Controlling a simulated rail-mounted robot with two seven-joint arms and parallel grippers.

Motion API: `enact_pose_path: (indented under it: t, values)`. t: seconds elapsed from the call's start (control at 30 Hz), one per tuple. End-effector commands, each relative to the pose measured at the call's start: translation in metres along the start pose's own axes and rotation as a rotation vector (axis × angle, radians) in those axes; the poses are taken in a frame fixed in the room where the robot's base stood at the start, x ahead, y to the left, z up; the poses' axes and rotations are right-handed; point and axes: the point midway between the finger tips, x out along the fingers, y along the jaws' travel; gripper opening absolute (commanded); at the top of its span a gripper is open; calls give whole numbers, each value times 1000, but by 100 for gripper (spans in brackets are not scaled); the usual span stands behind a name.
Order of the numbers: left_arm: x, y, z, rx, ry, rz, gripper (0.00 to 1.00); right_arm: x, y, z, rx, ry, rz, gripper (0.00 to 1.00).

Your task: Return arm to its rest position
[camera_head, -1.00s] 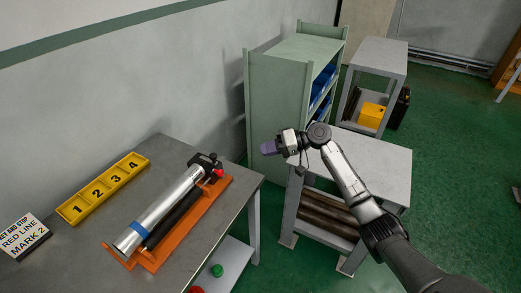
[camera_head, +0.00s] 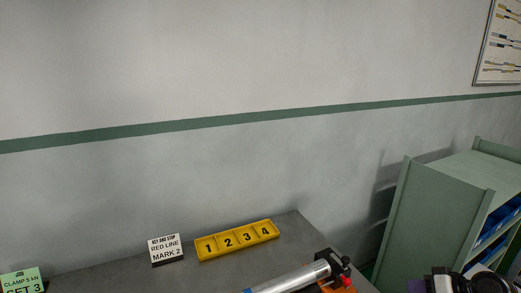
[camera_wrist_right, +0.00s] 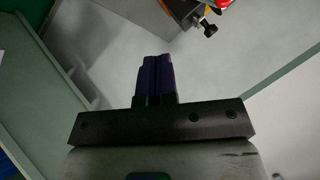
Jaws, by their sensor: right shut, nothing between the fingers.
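My right gripper (camera_head: 416,287) shows only in part at the bottom right edge of the head view, in front of the green shelf unit. Most of the arm is cut off below the frame. In the right wrist view its purple fingers (camera_wrist_right: 154,72) are together, with nothing between them. It is clear of the table and touches nothing visible. My left gripper is in neither view.
The grey table (camera_head: 300,240) holds a yellow numbered tray (camera_head: 237,240), a sign (camera_head: 166,249) and a silver pipe (camera_head: 296,280) in a vise (camera_head: 333,265). The green shelf unit (camera_head: 430,220) stands right. A green card (camera_head: 22,281) is far left.

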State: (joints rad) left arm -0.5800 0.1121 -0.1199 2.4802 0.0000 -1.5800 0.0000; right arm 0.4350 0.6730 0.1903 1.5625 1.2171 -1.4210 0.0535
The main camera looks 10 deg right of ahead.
Motion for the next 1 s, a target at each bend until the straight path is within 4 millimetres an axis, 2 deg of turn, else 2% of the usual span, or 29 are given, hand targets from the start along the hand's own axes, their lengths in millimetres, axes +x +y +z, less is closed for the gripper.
enact_pose_path:
  t: [0.17, 0.27, 0.33, 0.37, 0.5, 0.7, 0.8, 1.0]
  values:
    - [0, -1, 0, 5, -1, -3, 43, -6, -29, 0, -293, 20, 337, 0]
    - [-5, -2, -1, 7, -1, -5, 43, -2, -52, 18, -415, 32, 489, 0]
    - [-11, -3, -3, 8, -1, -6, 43, 1, -69, 41, -483, 38, 577, 0]
    - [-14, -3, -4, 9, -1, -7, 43, 3, -78, 55, -508, 40, 609, 0]
    - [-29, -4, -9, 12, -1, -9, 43, 4, -120, 134, -566, 29, 685, 0]
    - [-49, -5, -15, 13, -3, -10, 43, 1, -164, 248, -519, -89, 595, 0]
    - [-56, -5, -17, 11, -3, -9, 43, 0, -173, 295, -470, -181, 546, 0]
    - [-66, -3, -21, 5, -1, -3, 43, -9, -178, 367, -380, -341, 507, 0]
